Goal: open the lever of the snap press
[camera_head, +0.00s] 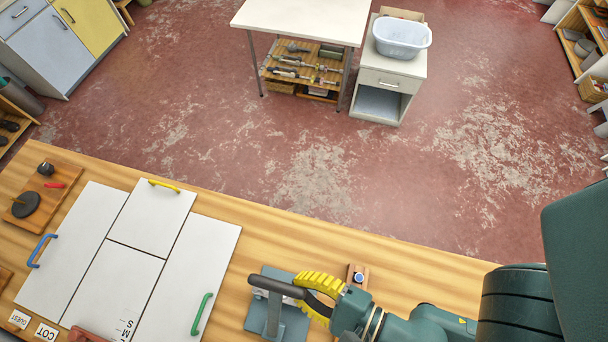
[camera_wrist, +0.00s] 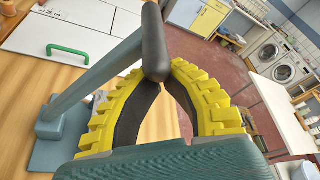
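The snap press stands at the front of the wooden bench, with a blue-grey base (camera_head: 283,322) and a lever ending in a dark round handle (camera_head: 275,287). In the wrist view its grey lever arm (camera_wrist: 100,82) slants up from the post to the dark handle (camera_wrist: 154,45). My gripper (camera_head: 303,293), with yellow ribbed fingers, is at the free end of the handle. In the wrist view the handle end covers the fingertips (camera_wrist: 157,72), and the fingers bow apart behind it. Whether they grip the handle or only touch it is hidden.
A small wooden block with a blue button (camera_head: 358,279) stands just beyond my gripper. White panels with coloured handles (camera_head: 125,265) lie to the left of the press. A board with a dark disc (camera_head: 60,190) is farther left. Bare bench top shows behind the press.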

